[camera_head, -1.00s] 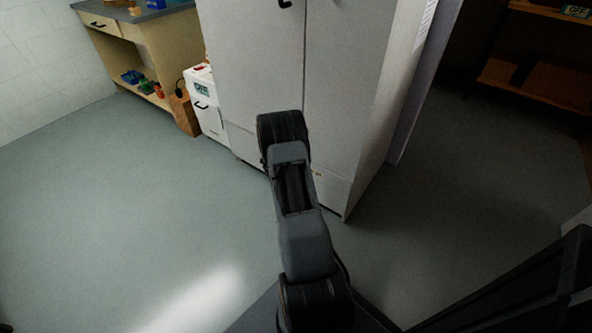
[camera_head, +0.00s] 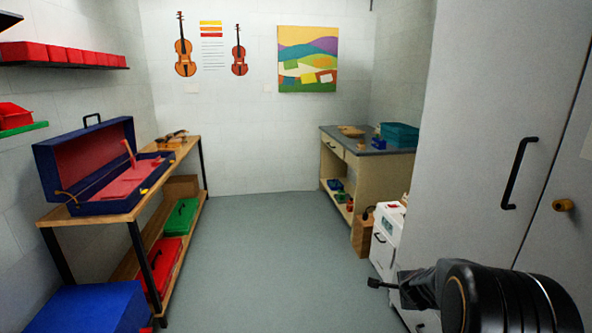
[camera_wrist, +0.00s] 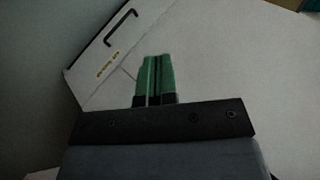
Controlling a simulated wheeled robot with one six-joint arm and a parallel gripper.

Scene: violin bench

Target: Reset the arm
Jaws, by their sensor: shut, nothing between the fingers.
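My gripper (camera_wrist: 155,80) shows in the wrist view with its two green-tipped fingers pressed together and nothing between them. It points toward a pale panel (camera_wrist: 230,80) with a black handle (camera_wrist: 122,25) and a small yellowish label. I cannot tell how far away that panel is. In the head view my arm fills the lower right corner in front of the grey cabinet (camera_head: 475,110). The fingertips cannot be made out clearly there.
A white appliance (camera_head: 387,243) stands beside the cabinet, close to my arm. A wooden bench (camera_head: 138,216) with an open blue violin case (camera_head: 62,160) is on the left. A workbench (camera_head: 338,151) stands at the back right. The middle floor (camera_head: 265,260) is clear.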

